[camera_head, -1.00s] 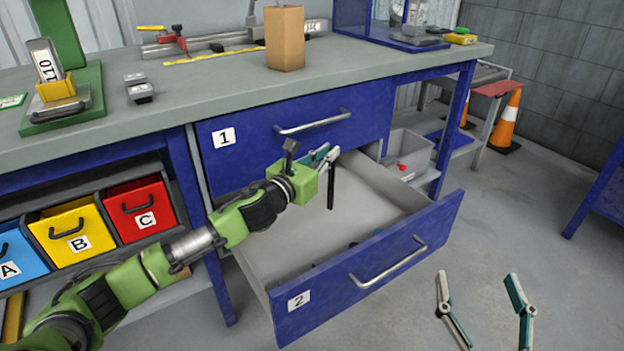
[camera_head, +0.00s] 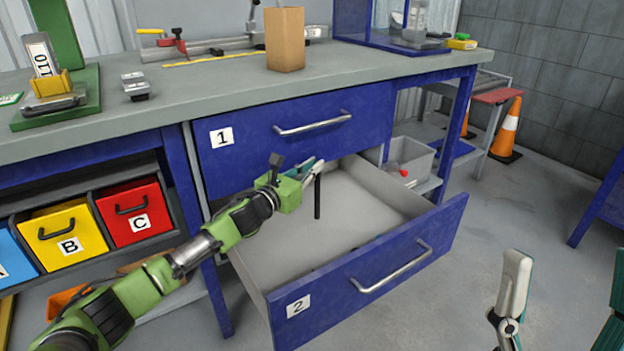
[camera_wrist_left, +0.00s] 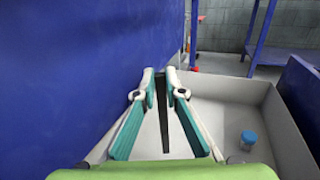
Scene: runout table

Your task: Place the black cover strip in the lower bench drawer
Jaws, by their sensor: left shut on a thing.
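The black cover strip (camera_head: 317,198) hangs upright from my left gripper (camera_head: 315,170), which is shut on its upper end. The lower bench drawer (camera_head: 435,229), labelled 2, is pulled open, and the strip hangs over its interior, towards the back under the upper drawer. In the left wrist view the strip (camera_wrist_left: 162,112) stands between the closed-in fingers (camera_wrist_left: 161,78), with the drawer's pale inside (camera_wrist_left: 225,88) to the right. Whether the strip's lower end touches the drawer floor, I cannot tell. My right gripper (camera_head: 562,302) is open and empty at the lower right, outside the drawer.
The shut upper drawer (camera_head: 250,148), labelled 1, is close beside my left gripper. A small blue-capped container (camera_wrist_left: 248,138) stands in the open drawer. A grey bin (camera_head: 412,160) sits on the shelf to the right. A cardboard box (camera_head: 285,40) stands on the bench top.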

